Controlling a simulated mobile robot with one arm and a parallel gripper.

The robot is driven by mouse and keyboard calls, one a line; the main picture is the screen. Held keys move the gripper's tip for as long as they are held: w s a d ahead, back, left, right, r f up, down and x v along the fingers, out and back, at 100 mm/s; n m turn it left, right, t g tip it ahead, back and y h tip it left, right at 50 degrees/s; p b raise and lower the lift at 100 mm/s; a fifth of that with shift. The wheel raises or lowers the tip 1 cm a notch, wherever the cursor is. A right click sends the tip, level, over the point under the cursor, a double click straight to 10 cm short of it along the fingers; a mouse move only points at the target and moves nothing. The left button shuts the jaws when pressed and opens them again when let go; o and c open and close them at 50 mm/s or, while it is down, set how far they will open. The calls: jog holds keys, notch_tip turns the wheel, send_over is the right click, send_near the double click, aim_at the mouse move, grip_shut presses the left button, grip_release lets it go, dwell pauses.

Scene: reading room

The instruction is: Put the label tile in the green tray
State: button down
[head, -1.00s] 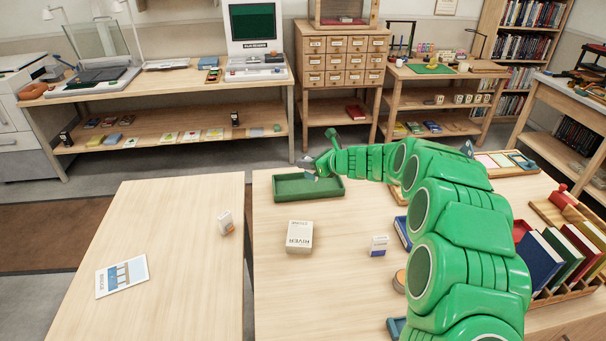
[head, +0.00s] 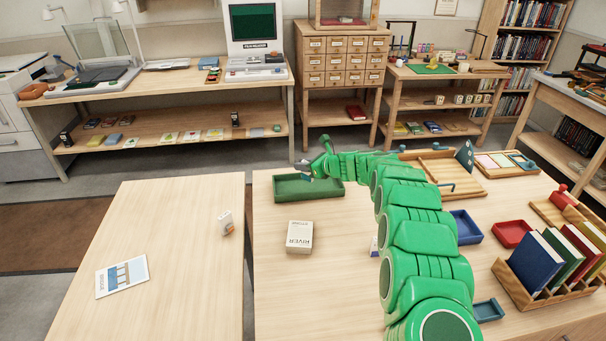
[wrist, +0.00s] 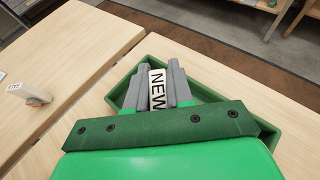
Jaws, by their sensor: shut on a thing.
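The green tray (head: 332,190) lies near the far left corner of the right-hand table. My gripper (head: 303,175) is at the tray, over its left-middle part in the head view. In the wrist view, my gripper (wrist: 158,90) is shut on the label tile (wrist: 157,88), a white tile with black letters reading NEW. The tile is between the grey fingers, with the green tray (wrist: 225,85) beneath and around it in that view. I cannot tell whether the tile touches the tray floor. The tile is too small to make out in the head view.
A blue tray (head: 466,228), a red tray (head: 511,233) and a book rack (head: 540,296) are to the right.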

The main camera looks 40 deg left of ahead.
jog(key=shift+w+a+f, duration=0.3)
jog(key=shift+f, duration=0.2)
jog(key=shift+w+a+f, duration=0.15)
jog(key=shift+f, duration=0.1)
notch_tip(320, 180, down, 3)
jog(key=shift+f, duration=0.15)
jog(key=c, duration=1)
grip_release()
